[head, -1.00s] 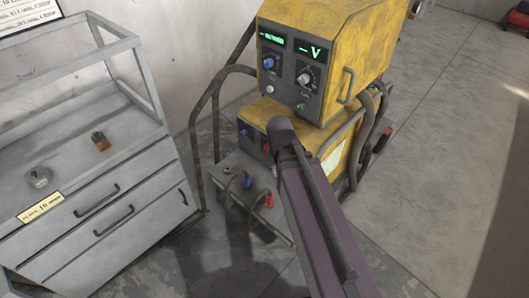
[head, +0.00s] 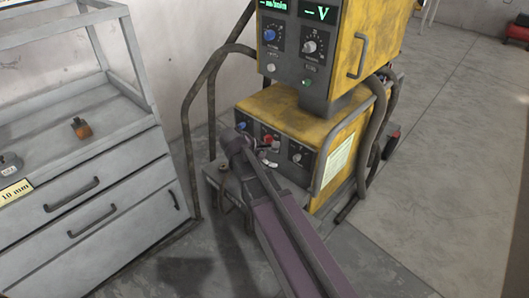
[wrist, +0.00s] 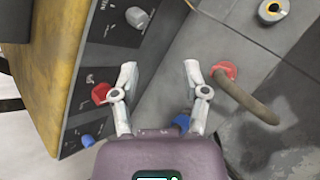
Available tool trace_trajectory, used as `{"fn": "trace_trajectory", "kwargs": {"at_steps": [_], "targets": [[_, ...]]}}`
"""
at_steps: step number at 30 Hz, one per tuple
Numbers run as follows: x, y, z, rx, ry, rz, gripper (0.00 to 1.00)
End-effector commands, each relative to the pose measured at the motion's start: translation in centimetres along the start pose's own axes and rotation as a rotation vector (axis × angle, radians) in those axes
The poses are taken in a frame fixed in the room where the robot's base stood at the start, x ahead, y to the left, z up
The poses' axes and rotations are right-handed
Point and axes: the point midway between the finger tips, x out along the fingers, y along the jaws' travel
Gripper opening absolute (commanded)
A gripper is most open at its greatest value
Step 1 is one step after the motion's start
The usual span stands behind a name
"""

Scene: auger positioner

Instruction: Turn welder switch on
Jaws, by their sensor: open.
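The yellow welder (head: 285,105) stands against the wall, with an upper and a lower unit. The lower unit's dark front panel carries a red switch (head: 268,138) between a blue knob (head: 241,127) and a pale knob. In the wrist view the red switch (wrist: 102,93) is at the left, beside my left finger; whether they touch I cannot tell. The blue knob (wrist: 87,140) and pale knob (wrist: 137,17) show there too. My gripper (wrist: 160,76) is open, with nothing between its fingers. In the head view my arm partly hides the lower front.
A red plug (wrist: 225,71) with a thick cable and a blue connector (wrist: 181,122) are on the base below the panel. A grey drawer cabinet (head: 95,165) stands at left. Thick hoses (head: 375,150) hang at the welder's right side.

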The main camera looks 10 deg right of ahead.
Motion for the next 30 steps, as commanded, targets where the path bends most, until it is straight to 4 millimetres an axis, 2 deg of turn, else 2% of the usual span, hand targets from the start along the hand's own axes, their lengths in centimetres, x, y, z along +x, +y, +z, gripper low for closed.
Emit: {"fn": "trace_trajectory", "kwargs": {"at_steps": [1,12,24,30], "targets": [[0.8,-0.1,-1.7,-0.045,-0.022,0.031,0.59],[0.9,1.4,-7.7,-0.369,-0.232,0.235,0.59],[-1.2,2.1,-14.4,-0.672,-0.508,0.396,0.59],[-2.5,2.2,-16.2,-0.756,-0.606,0.433,0.59]]}}
